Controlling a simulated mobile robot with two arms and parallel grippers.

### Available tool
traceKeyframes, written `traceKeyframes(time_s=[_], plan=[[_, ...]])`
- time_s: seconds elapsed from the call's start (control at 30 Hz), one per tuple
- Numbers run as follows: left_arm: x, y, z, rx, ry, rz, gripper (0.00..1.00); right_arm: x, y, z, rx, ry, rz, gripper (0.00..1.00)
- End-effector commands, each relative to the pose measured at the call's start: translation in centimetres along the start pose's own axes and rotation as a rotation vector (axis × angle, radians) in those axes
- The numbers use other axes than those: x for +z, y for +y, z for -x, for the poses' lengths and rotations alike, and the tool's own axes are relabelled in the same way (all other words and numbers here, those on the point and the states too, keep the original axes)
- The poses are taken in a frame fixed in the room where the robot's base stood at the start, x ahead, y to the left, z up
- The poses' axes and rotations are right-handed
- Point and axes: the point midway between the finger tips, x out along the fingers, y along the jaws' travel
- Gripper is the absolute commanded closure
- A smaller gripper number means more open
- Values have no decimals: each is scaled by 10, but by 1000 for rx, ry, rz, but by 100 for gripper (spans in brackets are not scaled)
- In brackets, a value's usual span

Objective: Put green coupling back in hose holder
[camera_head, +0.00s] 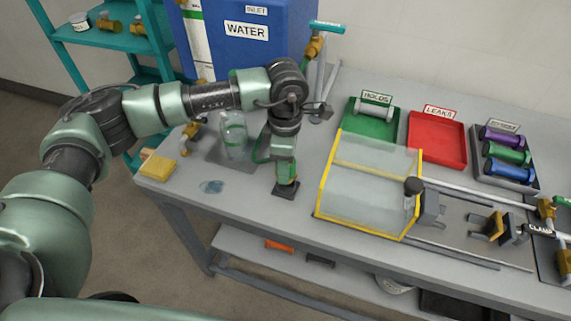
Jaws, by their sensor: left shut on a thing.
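My left gripper (286,181) points down over the left part of the bench, its jaws shut on the green coupling (288,172). The coupling is mostly hidden by the jaws and wrist. Right beneath it is a small dark block (285,190) on the bench, which looks like the hose holder. I cannot tell whether the coupling sits in it or is just above it. A green hose (259,150) curves beside the wrist on its left. My right gripper is not in view.
A clear bottle (233,135) on a grey mat, a yellow sponge (158,168) and a bluish puddle (212,187) lie left of the gripper. A yellow-framed clear guard (370,185) stands close on the right. The blue water tank (245,45), green tray (360,132) and red tray (437,140) are behind.

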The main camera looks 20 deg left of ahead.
Motion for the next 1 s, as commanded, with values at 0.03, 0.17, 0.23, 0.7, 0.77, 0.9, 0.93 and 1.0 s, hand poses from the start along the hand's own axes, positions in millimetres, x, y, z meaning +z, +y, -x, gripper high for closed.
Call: traceKeyframes(time_s=[0.03,0.17,0.23,0.7,0.77,0.9,0.93,1.0], plan=[[0,0,-2,0,0,0,100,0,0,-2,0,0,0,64],[0,0,-5,0,0,0,100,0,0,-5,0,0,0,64],[0,0,-6,0,0,0,100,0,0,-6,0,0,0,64],[0,0,-15,0,0,0,100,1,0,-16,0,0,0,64],[0,0,-17,0,0,0,100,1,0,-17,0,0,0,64],[0,0,-19,0,0,0,100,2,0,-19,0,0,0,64],[0,0,-20,0,0,0,100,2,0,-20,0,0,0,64],[0,0,-21,0,0,0,100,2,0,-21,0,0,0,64]])
